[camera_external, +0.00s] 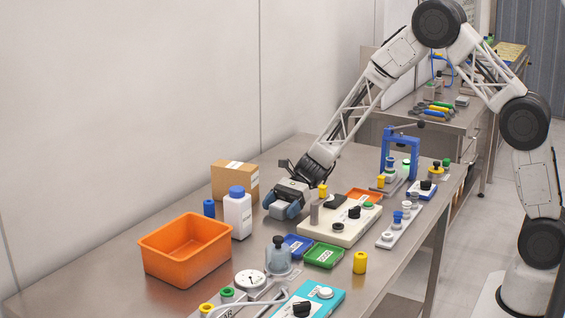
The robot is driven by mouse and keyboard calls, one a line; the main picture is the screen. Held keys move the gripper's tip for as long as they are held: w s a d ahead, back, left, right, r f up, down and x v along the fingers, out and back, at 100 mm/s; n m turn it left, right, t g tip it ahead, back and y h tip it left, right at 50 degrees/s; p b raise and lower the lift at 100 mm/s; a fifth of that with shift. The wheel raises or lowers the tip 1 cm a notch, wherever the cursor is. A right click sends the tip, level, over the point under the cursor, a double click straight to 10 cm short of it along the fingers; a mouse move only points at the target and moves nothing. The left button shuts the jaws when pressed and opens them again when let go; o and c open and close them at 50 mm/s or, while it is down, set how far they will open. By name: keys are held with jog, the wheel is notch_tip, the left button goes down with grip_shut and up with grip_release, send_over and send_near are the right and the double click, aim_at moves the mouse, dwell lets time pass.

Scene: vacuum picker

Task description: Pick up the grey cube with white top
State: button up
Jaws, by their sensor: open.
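My gripper (284,209) is a grey head with blue parts at its end. It hangs low over the steel table, between the white bottle and the cream panel. Its fingertips are hard to make out, and it appears open with nothing visibly held. I cannot clearly identify a grey cube with a white top on this table; it may be hidden by my gripper. A small grey block with a pale top (462,101) sits on the far bench, well away from my gripper, too small to be sure of.
An orange bin (186,262), a white bottle with blue cap (238,216) and a cardboard box (222,182) stand left of my gripper. A cream panel (341,220) lies to the right. Blue (292,253) and green (324,262) trays lie in front. Bare steel shows at the left front.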

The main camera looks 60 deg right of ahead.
aim_at(279, 206)
jog(key=shift+a, duration=0.1)
dwell(0.5)
jog(key=c, duration=1)
jog(key=shift+r, duration=0.1)
jog(key=shift+r, duration=4.9)
